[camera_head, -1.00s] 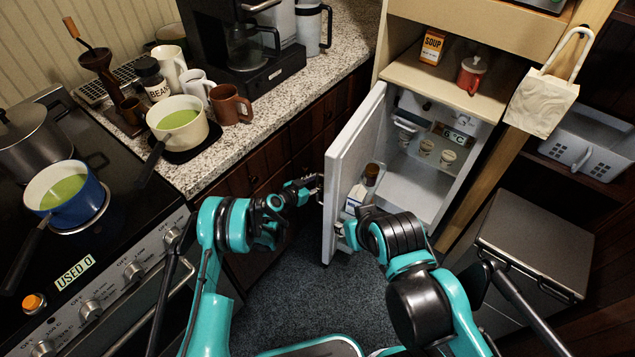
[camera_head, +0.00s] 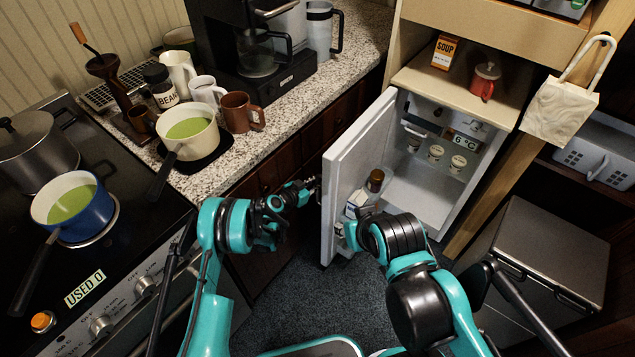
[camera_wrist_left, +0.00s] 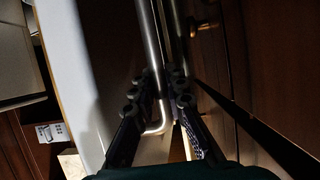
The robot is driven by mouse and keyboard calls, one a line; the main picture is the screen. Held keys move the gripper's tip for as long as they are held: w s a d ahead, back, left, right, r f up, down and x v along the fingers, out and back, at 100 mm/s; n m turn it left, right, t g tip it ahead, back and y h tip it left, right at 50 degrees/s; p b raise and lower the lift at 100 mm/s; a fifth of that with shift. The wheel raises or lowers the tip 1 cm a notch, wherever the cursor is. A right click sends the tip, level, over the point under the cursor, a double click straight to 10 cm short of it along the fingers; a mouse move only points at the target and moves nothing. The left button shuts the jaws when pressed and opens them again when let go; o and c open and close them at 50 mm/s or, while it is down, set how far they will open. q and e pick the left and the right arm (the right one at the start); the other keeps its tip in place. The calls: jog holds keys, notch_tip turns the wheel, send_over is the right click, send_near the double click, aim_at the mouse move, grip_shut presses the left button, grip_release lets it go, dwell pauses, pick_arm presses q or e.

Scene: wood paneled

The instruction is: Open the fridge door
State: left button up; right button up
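The white fridge door (camera_head: 345,170) stands well open, swung to the left of the lit fridge interior (camera_head: 411,190). My left gripper (camera_head: 314,184) is at the outer face of the door, near its edge. In the left wrist view its fingers (camera_wrist_left: 162,82) stand on either side of the metal door handle (camera_wrist_left: 158,45), with a narrow gap between them. I cannot tell whether they press on it. My right gripper (camera_head: 346,234) is at the door's inner side, low by its near edge.
Door shelves hold a brown-capped bottle (camera_head: 375,181). Several small cups sit inside the fridge. At left are the stove with a blue pot (camera_head: 74,205) and a counter with mugs and a coffee maker. A dark bin (camera_head: 545,245) stands right of the fridge. Carpet lies below.

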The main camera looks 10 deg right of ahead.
pick_arm(q)
jog(key=o, duration=0.4)
jog(key=shift+w+a, duration=0.15)
jog(key=shift+c, duration=0.2)
jog(key=v, duration=1.2)
jog(key=shift+f, duration=0.1)
